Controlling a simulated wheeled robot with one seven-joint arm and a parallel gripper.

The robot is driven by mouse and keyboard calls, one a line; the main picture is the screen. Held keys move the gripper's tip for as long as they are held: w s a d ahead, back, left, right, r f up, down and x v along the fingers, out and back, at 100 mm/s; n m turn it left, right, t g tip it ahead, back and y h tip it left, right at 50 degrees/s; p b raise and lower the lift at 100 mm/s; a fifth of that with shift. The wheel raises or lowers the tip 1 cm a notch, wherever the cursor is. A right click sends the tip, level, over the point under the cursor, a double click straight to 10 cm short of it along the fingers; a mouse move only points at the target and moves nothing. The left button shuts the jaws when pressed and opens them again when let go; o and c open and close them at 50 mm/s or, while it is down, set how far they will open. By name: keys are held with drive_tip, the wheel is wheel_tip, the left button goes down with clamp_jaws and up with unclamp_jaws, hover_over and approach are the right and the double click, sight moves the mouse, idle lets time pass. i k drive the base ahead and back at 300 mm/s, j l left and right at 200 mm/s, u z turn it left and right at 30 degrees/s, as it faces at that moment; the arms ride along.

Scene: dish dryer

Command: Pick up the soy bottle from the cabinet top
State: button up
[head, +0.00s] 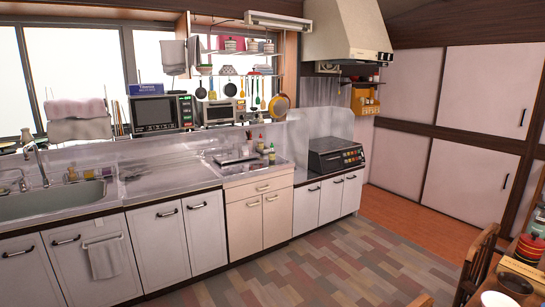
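Several small bottles stand on the cabinet top (150,182) at its right part, beside a dark tray-like item (236,158). One pale bottle (260,144) stands upright near the back. Another small bottle (272,154) stands just in front and to the right of it. They are too small in the picture to tell which one is the soy bottle. My gripper is not in view.
A sink (60,200) is at the left of the counter. A microwave (160,113) and a toaster oven (218,111) stand behind it. A black stove (335,156) is to the right. The floor (300,270) before the cabinets is clear. A chair (478,262) and table are at lower right.

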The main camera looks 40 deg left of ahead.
sight(271, 150)
drive_tip(key=i+j+u, duration=0.15)
drive_tip(key=j+u, duration=0.25)
drive_tip(key=j, duration=0.2)
drive_tip(key=i+j+u, duration=0.35)
drive_tip(key=j, duration=0.2)
drive_tip(key=i+j+u, duration=0.2)
drive_tip(key=j+u, duration=0.2)
drive_tip(key=i+j+u, duration=0.35)
drive_tip(key=j, duration=0.15)
drive_tip(key=i+j+z, duration=0.1)
drive_tip(key=i, duration=0.35)
drive_tip(key=i+j+z, duration=0.1)
drive_tip(key=i+j, duration=0.15)
drive_tip(key=i, duration=0.25)
drive_tip(key=i+l+z, duration=0.15)
drive_tip(key=i+z, duration=0.6)
drive_tip(key=i, duration=0.2)
drive_tip(key=i+j+z, duration=0.15)
drive_tip(key=i+z, duration=0.2)
drive_tip(key=i, duration=0.15)
drive_tip(key=i+u, duration=0.1)
drive_tip(key=i, duration=0.4)
drive_tip(key=i+l+u, duration=0.1)
drive_tip(key=i, duration=0.45)
drive_tip(key=i+l+u, duration=0.1)
drive_tip(key=i+l, duration=0.15)
drive_tip(key=i, duration=0.25)
drive_tip(key=i+l, duration=0.15)
drive_tip(key=i, duration=0.35)
drive_tip(key=u, duration=0.05)
